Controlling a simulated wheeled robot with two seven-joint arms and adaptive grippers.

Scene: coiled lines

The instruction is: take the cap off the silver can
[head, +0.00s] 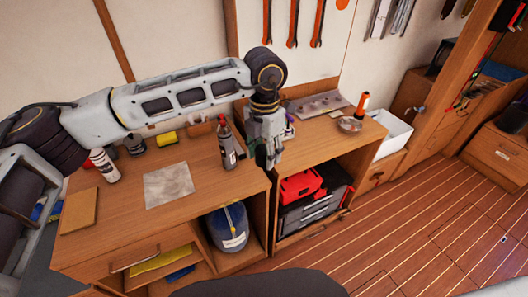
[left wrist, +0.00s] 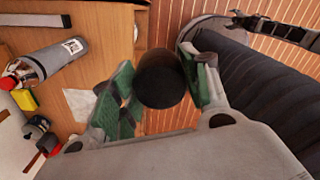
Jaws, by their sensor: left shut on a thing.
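A silver-grey can (head: 228,152) with a red top stands upright on the wooden bench, just left of my left gripper. The same can also shows at the upper left of the left wrist view (left wrist: 55,60), with a white label and its red end bare. My left gripper (head: 266,158) points down near the bench's front edge, apart from the can. In the left wrist view its green-padded fingers are shut on a dark round cap (left wrist: 160,80). In the head view the cap is mostly hidden by the fingers. My right gripper is not in view.
The bench (head: 120,220) holds a grey sheet (head: 168,185), a white bottle (head: 104,165), a dark can (head: 134,145) and a yellow sponge (head: 167,139). An orange torch (head: 362,105) stands at the right. A red-topped toolbox (head: 315,208) sits below. A white bin (head: 394,135) is farther right.

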